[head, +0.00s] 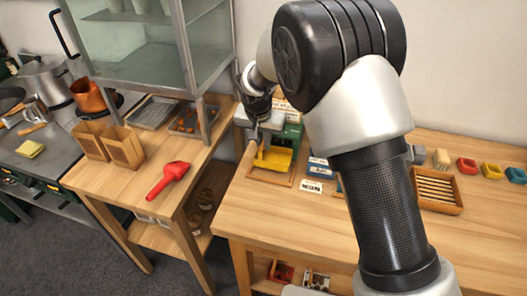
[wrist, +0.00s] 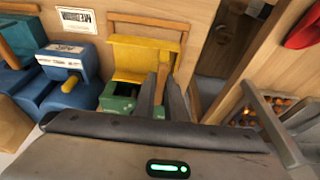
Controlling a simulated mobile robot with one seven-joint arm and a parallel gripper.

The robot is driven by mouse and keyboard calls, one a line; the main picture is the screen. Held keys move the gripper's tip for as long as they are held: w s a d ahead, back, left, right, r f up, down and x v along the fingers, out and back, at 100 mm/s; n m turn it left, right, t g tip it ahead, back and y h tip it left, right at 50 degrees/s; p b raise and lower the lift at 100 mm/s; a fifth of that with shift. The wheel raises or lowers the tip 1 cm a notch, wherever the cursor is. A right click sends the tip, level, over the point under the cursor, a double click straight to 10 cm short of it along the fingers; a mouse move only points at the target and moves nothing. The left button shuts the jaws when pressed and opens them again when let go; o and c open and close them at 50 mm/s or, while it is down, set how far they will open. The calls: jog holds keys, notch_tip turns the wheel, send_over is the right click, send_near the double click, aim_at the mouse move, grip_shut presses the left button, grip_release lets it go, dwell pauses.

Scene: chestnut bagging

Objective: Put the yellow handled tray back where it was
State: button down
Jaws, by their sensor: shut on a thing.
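The yellow handled tray (head: 280,158) is at the left end of the right-hand wooden table, in front of a green device (head: 291,133). In the wrist view the yellow tray (wrist: 143,60) lies beside the green device (wrist: 118,98), and my fingers partly cover its near side. My gripper (head: 261,140) points down at the tray's left side and is shut on its handle; it also shows in the wrist view (wrist: 158,85). A thin wooden frame (head: 268,180) lies on the table around the tray's front. Whether the tray touches the table is unclear.
A blue device (wrist: 70,85) and a label card (wrist: 76,20) are beside the tray. A red scoop (head: 168,180) and wooden boxes (head: 122,147) are on the left table. A glass cabinet (head: 150,50) stands close to my gripper's left. A gap separates the tables.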

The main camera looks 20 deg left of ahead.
aim_at(264, 157)
jog(key=shift+f, duration=1.95)
jog(key=shift+f, duration=0.15)
jog(key=c, duration=1.8)
grip_release()
jog(key=shift+r, duration=0.55)
jog(key=v, duration=1.1)
jog(key=shift+s+r, duration=0.1)
jog(key=shift+s, duration=0.1)
jog(key=shift+r, duration=0.1)
